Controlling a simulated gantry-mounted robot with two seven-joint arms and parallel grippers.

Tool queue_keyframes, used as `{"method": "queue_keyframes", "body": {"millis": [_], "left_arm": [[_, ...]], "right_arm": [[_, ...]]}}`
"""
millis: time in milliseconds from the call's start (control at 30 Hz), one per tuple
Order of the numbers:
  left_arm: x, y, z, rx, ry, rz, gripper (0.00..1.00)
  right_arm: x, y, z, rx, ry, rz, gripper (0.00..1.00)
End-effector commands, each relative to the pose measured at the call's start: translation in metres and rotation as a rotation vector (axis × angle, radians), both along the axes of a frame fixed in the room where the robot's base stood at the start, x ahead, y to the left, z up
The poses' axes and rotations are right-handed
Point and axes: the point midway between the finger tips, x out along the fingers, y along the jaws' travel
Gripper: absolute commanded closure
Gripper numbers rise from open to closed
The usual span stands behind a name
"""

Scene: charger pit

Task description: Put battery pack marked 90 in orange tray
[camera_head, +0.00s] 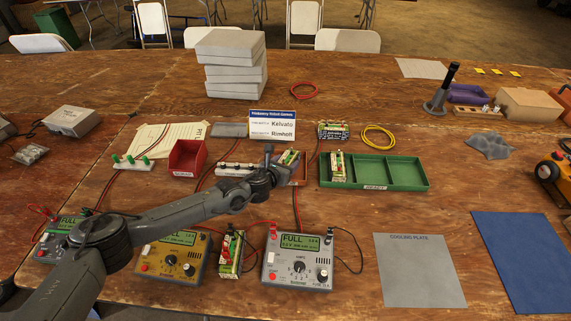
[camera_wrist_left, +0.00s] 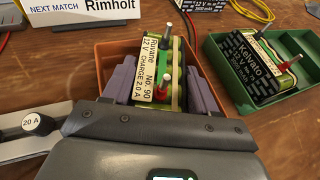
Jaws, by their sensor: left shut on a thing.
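The battery pack marked No. 90 (camera_wrist_left: 152,75), with a cream label and one red and one green terminal, is between the purple-grey fingers of my left gripper (camera_wrist_left: 163,84), which is shut on it. The pack is upright, within the walls of the orange tray (camera_wrist_left: 106,58). I cannot tell whether its base touches the tray floor. In the head view the pack (camera_head: 291,156) shows beyond my wrist, and the orange tray (camera_head: 303,172) is partly hidden by my left arm. My right gripper is not in view.
A green tray (camera_head: 405,174) to the right holds a Kelvato pack (camera_wrist_left: 258,65). A sign (camera_head: 279,128) stands behind the orange tray. A white fuse strip (camera_head: 233,170) lies left of it. Chargers (camera_head: 297,259) and another pack (camera_head: 230,253) stand in front.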

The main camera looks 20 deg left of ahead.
Motion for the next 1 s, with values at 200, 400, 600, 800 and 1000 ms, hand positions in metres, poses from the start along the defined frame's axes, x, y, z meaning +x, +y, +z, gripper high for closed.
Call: {"method": "queue_keyframes", "body": {"millis": [200, 400, 600, 800, 1000], "left_arm": [[0.000, 0.000, -0.003, 0.000, 0.000, 0.000, 0.27], [0.000, 0.000, -0.003, 0.000, 0.000, 0.000, 0.17], [0.000, 0.000, 0.000, 0.000, 0.000, 0.000, 0.17], [-0.011, 0.002, 0.007, 0.000, 0.000, 0.001, 0.17], [-0.040, 0.006, 0.018, 0.002, 0.002, 0.001, 0.17]], "right_arm": [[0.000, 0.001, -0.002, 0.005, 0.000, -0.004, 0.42], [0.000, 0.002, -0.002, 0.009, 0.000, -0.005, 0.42], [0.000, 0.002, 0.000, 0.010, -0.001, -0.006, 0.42], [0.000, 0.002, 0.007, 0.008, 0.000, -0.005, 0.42], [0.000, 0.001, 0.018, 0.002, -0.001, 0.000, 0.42]]}}
